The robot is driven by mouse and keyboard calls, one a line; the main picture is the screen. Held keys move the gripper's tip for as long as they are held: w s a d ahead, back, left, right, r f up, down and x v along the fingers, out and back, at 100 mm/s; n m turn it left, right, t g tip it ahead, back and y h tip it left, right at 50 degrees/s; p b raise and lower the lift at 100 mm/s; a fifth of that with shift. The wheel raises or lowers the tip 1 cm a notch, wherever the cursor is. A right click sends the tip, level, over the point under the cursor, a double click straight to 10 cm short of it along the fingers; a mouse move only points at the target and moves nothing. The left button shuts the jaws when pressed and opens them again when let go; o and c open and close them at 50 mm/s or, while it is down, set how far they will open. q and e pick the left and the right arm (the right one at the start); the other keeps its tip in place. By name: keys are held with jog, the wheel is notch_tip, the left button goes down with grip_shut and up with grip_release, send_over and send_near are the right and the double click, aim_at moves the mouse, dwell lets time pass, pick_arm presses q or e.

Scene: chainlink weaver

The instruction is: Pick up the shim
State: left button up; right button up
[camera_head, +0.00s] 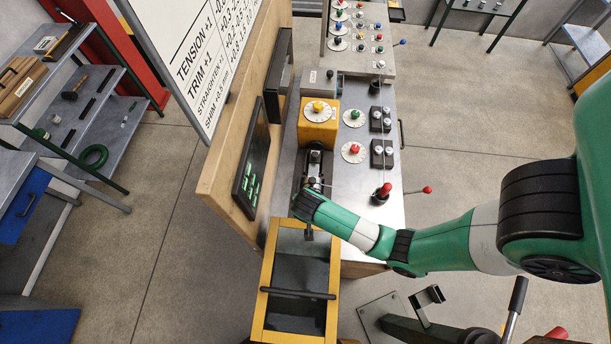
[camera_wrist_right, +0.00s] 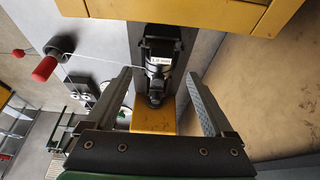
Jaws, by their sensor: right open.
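My right gripper (camera_wrist_right: 158,76) is open and empty in the right wrist view, with its two dark fingers spread apart. Beyond and between them is a dark fixture with a silver round part (camera_wrist_right: 158,68) and a small white label too blurred to read. I cannot tell whether a shim is on it. In the head view my right arm reaches in from the right to the dark fixture (camera_head: 316,160) on the grey bench; the fingers are mostly hidden there. My left gripper is not in view.
The yellow-framed bin (camera_head: 266,283) stands in front of the bench. The yellow dial box (camera_head: 319,112) is behind the fixture. Red-knobbed levers (camera_head: 384,190) and dials stand to the right. A wooden panel (camera_head: 237,150) with a dark screen borders the left.

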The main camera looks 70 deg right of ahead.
jog(key=b+x, duration=0.2)
jog(key=x, duration=0.8)
jog(key=shift+w+d+f+b, duration=0.1)
jog(key=shift+d+b, duration=0.1)
jog(key=shift+b, duration=0.1)
jog(key=c, duration=1.3)
